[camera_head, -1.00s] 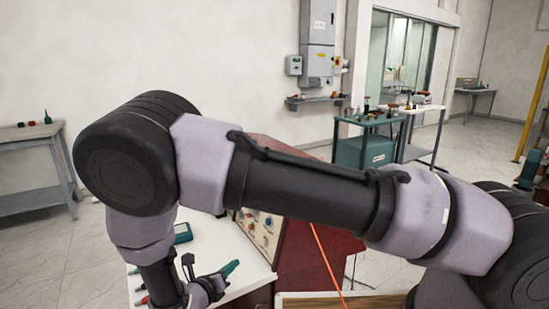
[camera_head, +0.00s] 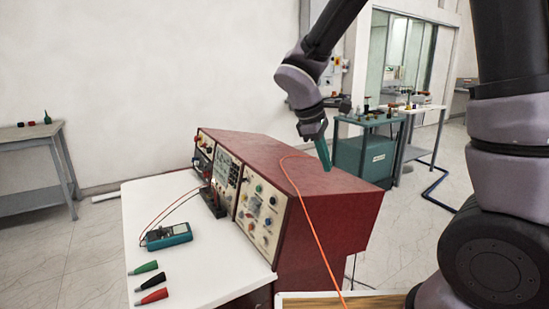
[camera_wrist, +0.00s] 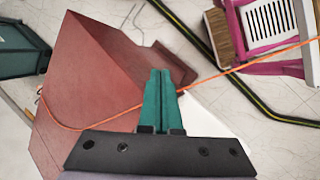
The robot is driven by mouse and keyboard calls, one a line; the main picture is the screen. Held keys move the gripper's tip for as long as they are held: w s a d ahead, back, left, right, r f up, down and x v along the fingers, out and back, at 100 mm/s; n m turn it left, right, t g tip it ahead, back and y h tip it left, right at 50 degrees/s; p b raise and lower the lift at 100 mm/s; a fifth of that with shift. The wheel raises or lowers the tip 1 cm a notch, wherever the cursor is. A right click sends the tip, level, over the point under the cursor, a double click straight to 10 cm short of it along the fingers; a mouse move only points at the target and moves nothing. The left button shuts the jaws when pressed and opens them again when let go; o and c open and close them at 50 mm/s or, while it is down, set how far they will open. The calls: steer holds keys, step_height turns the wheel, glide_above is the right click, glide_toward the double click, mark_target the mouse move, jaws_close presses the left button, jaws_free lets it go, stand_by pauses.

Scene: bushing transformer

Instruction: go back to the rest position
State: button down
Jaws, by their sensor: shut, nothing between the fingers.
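My gripper (camera_head: 324,155) has two teal fingers that are together, with nothing between them. In the head view it points down, in front of or above the right part of the red console (camera_head: 345,205); the exact gap cannot be told. My arm is raised and folded on the right of the head view. In the wrist view the shut fingers of my gripper (camera_wrist: 161,75) are at the centre, with the red console (camera_wrist: 85,85) below and to the left.
An orange cable (camera_head: 316,238) runs over the console. The white tabletop (camera_head: 215,265) holds a teal multimeter (camera_head: 168,236) and green, black and red plugs (camera_head: 146,282). A teal cart (camera_head: 365,153) stands behind. A grey table (camera_head: 30,135) is at left.

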steer(key=s+d+r+m+t+y, duration=0.2)
steer(key=s+d+r+m, duration=0.3)
steer(key=r+m, duration=0.3)
steer(key=s+d+r+m+t+y, duration=0.3)
steer(key=s+d+r+m, duration=0.3)
steer(key=r+m, duration=0.2)
steer(key=shift+s+d+r+m+t+y, duration=0.3)
steer(key=shift+d+y, duration=0.1)
steer(key=shift+y, duration=0.2)
stand_by(1.1)
